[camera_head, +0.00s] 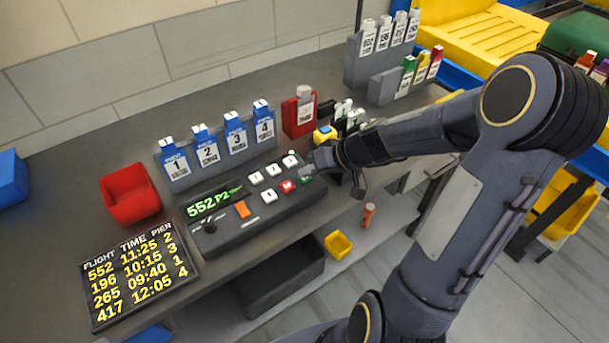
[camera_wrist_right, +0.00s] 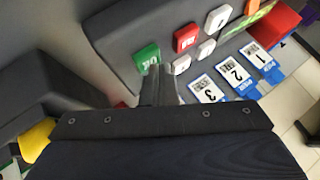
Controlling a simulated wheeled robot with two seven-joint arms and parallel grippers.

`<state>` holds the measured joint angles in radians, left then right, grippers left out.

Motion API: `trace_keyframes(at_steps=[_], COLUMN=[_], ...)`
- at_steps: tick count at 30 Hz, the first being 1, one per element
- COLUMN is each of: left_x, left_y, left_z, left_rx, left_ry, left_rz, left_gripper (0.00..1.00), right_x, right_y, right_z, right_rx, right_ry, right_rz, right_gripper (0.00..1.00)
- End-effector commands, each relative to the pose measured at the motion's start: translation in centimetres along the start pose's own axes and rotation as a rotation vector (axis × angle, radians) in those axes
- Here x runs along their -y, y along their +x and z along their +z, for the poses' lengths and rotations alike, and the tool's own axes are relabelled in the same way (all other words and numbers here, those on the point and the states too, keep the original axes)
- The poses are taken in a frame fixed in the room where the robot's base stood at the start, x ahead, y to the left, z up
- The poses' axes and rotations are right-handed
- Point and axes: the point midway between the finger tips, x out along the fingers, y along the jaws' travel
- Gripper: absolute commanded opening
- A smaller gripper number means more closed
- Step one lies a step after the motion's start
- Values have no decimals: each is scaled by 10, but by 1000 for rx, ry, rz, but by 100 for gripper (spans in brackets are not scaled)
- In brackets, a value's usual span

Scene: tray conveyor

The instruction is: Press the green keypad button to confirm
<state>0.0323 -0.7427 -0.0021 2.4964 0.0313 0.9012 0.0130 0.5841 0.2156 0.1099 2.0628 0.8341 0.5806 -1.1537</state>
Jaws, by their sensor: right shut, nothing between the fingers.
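The keypad console (camera_head: 243,216) sits on the grey counter, with a lit display reading 552 P2. Its red button (camera_head: 288,186) and green button (camera_head: 307,180) are at its right end, near white buttons (camera_head: 256,178). In the right wrist view the green button (camera_wrist_right: 148,56) lies just past my right fingertips, beside the red button (camera_wrist_right: 185,37). My right gripper (camera_head: 309,168) is shut and empty, with its fingertips close to the green button; I cannot tell whether they touch it. My left gripper is not in view.
Blue numbered card holders (camera_head: 207,149) stand behind the console. A red bin (camera_head: 130,197) and a flight board (camera_head: 138,273) are to the left. A red card holder (camera_head: 299,112) and a yellow-and-blue item (camera_head: 325,134) stand close behind my right gripper.

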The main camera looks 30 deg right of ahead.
Motion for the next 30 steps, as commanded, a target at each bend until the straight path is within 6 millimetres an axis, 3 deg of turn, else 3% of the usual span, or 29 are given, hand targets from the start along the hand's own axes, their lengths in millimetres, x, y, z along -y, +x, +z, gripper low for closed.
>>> trace_keyframes(at_steps=[20,30], left_x=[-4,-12], left_y=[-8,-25], left_z=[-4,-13], left_rx=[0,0], left_ry=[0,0], left_rz=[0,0], left_gripper=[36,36], right_x=[9,25], right_y=[-12,-35], right_z=[-9,-26], right_rx=[-1,-2], right_ry=[-1,-3], right_rz=[1,0], right_gripper=[0,0])
